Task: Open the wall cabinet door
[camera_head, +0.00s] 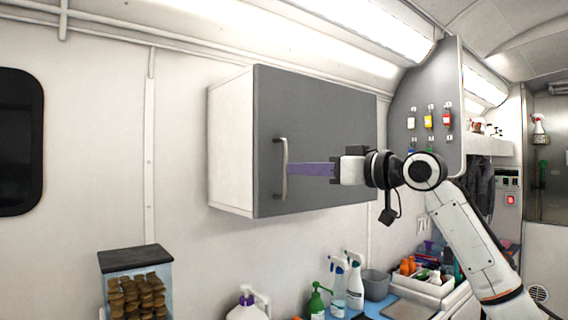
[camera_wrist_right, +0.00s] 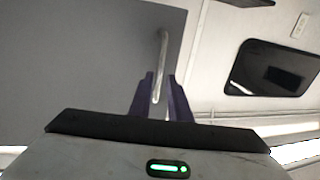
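The wall cabinet (camera_head: 231,140) is a white box with a grey door (camera_head: 325,110), which looks closed. A vertical metal bar handle (camera_head: 280,168) sits near the door's left edge. My right gripper (camera_head: 291,169) reaches in from the right with purple fingers, its tips at the handle about mid-height. In the right wrist view the handle (camera_wrist_right: 163,50) runs down between the two fingers (camera_wrist_right: 160,85). The fingers are apart, with a little gap beside the bar; contact is not clear. My left gripper is not in view.
Below the cabinet, a blue counter (camera_head: 372,308) holds spray bottles (camera_head: 355,286), a grey bin (camera_head: 376,284) and a white tray (camera_head: 420,287). A treat container (camera_head: 137,258) stands at the lower left. The wall left of the cabinet is clear, with a dark window (camera_head: 18,140).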

